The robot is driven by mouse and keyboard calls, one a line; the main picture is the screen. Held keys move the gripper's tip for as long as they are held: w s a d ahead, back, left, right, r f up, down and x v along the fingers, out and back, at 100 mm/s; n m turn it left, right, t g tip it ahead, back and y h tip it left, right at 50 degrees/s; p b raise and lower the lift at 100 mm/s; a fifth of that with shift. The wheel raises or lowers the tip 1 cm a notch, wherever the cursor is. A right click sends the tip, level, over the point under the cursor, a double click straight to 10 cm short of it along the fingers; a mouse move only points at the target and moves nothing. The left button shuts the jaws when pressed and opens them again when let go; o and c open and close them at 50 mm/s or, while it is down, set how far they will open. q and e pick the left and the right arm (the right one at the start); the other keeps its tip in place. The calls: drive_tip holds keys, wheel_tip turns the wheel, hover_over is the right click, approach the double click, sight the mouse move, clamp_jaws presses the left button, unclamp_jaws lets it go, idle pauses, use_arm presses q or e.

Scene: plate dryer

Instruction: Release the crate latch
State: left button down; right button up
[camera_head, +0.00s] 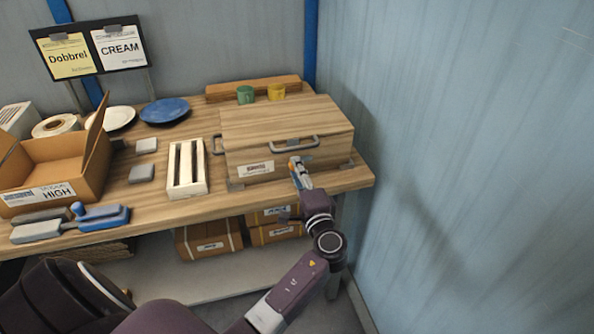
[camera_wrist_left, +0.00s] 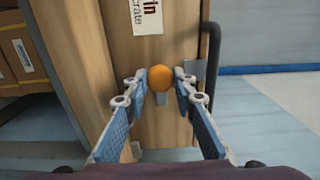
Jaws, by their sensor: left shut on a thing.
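The wooden crate (camera_head: 272,120) stands closed at the right end of the workbench, with a grey handle (camera_head: 294,145) and a white label (camera_head: 256,168) on its front. My left gripper (camera_head: 297,165) is at the crate's front, right of the label. In the left wrist view an orange round latch knob (camera_wrist_left: 160,78) sits on the crate's wooden face (camera_wrist_left: 160,118). The fingertips of my left gripper press on the knob from both sides. In the head view the gripper mostly hides the knob. My right gripper is in neither view.
A slatted wooden rack (camera_head: 187,168) stands left of the crate. An open cardboard box (camera_head: 50,160) and a blue plate (camera_head: 165,111) are farther left. A blue-grey wall (camera_head: 460,150) rises at the right.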

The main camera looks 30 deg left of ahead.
use_arm(q)
drive_tip(key=c, duration=1.6)
unclamp_jaws()
drive_tip(key=shift+w, duration=0.1)
drive_tip(key=v, duration=1.2)
